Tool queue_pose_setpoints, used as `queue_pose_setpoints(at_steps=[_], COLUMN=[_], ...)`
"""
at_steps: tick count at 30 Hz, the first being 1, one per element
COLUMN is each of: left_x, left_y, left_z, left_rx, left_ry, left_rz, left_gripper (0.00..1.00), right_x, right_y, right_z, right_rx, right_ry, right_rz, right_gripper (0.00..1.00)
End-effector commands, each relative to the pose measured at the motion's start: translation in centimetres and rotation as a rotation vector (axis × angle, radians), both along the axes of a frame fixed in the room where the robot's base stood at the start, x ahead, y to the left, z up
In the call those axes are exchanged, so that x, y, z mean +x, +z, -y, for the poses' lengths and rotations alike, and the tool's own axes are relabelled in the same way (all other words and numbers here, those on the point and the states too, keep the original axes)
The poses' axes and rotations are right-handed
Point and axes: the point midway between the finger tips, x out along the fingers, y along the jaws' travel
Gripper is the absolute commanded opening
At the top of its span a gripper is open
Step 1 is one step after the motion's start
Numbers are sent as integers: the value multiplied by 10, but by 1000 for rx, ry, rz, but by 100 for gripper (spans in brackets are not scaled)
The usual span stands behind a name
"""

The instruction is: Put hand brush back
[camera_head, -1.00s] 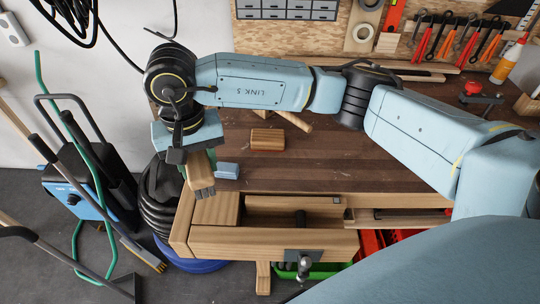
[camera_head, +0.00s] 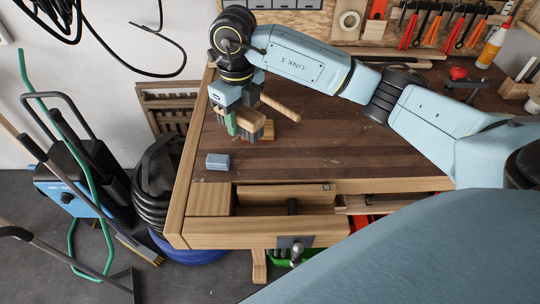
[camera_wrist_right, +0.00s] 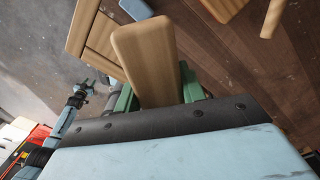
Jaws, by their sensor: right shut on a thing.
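The hand brush (camera_head: 250,119) has a pale wooden body and dark bristles. My right gripper (camera_head: 236,121) is shut on it and holds it over the far left part of the workbench (camera_head: 330,152). In the right wrist view the brush's wooden part (camera_wrist_right: 146,58) sticks out between the green fingers of the gripper (camera_wrist_right: 158,96). The bristles are hard to make out there.
A wooden block (camera_head: 269,131), partly hidden, and a wooden handle (camera_head: 281,106) are close to the brush. A small blue block (camera_head: 217,161) lies nearer the front. An open drawer (camera_head: 265,233) juts from the bench front. Tools hang at the back right.

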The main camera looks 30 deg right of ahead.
Motion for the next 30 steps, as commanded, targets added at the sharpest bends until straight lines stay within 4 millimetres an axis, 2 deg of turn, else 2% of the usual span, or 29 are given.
queue_pose_setpoints(at_steps=[3,9,15,20,27,30], left_x=[-6,-12,-12,-12,-12,-12], left_y=[1,2,3,3,3,3], left_z=[0,-1,-1,-1,0,0], left_rx=[1,1,1,1,1,1], left_ry=[0,0,0,0,0,0], left_rz=[-9,-19,-19,-19,-19,-19], left_gripper=[36,36,36,36,36,36], right_x=[2,3,3,3,2,3], right_y=[0,0,1,-5,-48,-59], right_z=[20,52,71,78,77,77], right_rx=[-4,-14,-20,-23,-23,-22], right_ry=[-320,-826,-1159,-1266,-1278,-1277], right_rz=[-9,-17,-19,-20,-22,-21], right_gripper=[18,18,18,18,18,18])
